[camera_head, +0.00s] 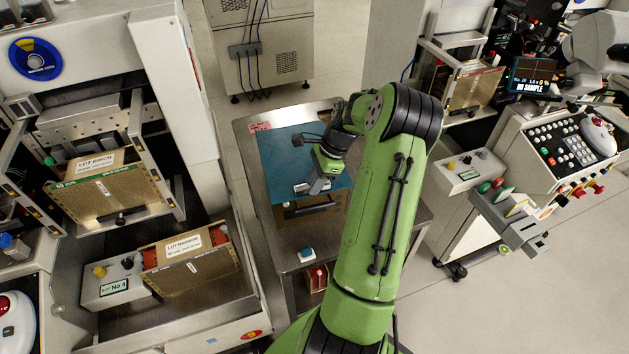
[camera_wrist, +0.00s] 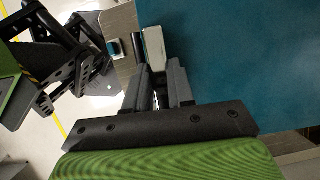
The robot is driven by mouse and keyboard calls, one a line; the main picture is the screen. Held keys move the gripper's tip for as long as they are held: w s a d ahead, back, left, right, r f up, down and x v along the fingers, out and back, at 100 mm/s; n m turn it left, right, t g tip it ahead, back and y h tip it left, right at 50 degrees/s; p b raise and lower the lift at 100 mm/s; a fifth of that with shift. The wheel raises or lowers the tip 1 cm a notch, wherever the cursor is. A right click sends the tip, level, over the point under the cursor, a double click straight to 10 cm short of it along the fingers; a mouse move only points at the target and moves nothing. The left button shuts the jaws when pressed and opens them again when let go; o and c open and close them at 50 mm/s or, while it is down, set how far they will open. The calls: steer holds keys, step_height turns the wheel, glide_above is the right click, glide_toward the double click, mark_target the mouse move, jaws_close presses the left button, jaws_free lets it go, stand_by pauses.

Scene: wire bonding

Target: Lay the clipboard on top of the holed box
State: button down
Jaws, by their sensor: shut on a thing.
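The clipboard is a flat teal board (camera_head: 285,150) over the steel cart, and it fills the right of the wrist view (camera_wrist: 235,60). My gripper (camera_head: 318,186) is at its near edge; in the wrist view my fingers (camera_wrist: 160,88) are closed on its pale grey clip (camera_wrist: 153,48). A brown box with a dark handle (camera_head: 318,209) shows beneath the board's near edge. The board covers most of its top, so I see no holes there. I cannot tell whether board and box touch.
The steel cart top (camera_head: 262,235) is bare at its left. A small blue-and-white item (camera_head: 307,255) sits near its front. Brown lot boxes (camera_head: 115,195) (camera_head: 195,270) stand in the machine at left. A control console (camera_head: 570,150) stands at right.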

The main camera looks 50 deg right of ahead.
steer(key=shift+f, duration=0.35)
steer(key=c, duration=0.9)
jaws_free()
steer(key=p+v, duration=0.4)
steer(key=v, duration=1.1)
steer(key=shift+s+d+r, duration=0.1)
steer(key=shift+d+r, duration=0.05)
steer(key=shift+r, duration=0.2)
